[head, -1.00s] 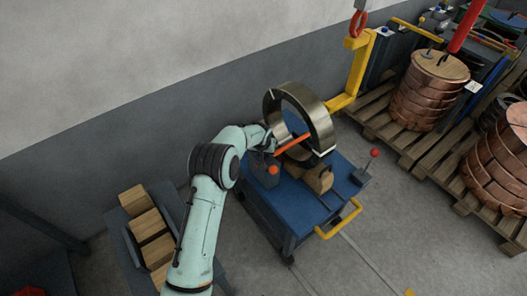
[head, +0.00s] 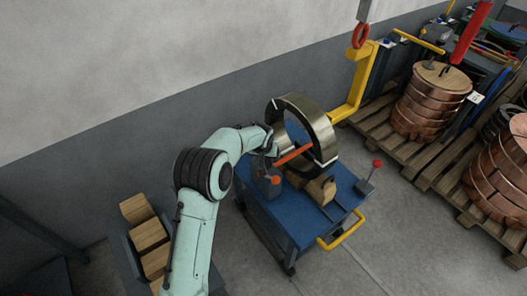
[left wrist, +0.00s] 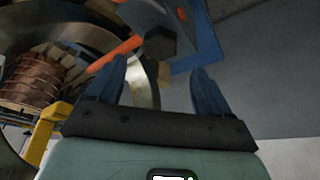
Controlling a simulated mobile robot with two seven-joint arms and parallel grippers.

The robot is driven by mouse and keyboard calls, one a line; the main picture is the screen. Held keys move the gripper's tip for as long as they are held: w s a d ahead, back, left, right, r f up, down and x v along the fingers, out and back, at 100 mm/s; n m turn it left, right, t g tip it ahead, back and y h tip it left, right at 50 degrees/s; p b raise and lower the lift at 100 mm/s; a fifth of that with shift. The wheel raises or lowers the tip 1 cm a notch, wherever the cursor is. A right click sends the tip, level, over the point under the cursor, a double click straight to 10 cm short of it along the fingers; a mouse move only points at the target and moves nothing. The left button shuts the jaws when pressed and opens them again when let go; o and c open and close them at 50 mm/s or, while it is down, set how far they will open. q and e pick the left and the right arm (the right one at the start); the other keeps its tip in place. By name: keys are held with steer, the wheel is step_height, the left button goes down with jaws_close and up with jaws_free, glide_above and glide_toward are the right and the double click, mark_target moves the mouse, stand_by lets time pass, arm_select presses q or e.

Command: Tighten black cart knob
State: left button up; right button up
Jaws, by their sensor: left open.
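The black cart knob (left wrist: 160,43) shows in the left wrist view as a dark, faceted knob on a grey bracket, close beyond the fingertips. In the head view I cannot make the knob out behind my wrist. My left gripper (left wrist: 158,66) is open, its two blue fingers apart with nothing between them. The knob lies just ahead of the gap, and I cannot tell whether a finger touches it. In the head view the gripper (head: 271,147) is by the bracket at the left end of the blue cart (head: 290,216). My right gripper is not in view.
A steel ring (head: 325,130) stands upright on the cart, with an orange bar (head: 294,154) across it and a wooden block (head: 321,189) beside it. A red-knobbed lever (head: 377,163) and yellow handle (head: 342,230) are at the right. Copper coils (head: 428,103) stand on pallets (head: 390,145).

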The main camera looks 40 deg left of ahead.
arm_select(q)
steer(key=v, duration=0.6)
steer(key=shift+r, duration=0.3)
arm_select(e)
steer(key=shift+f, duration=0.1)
arm_select(q)
steer(key=shift+s, duration=0.1)
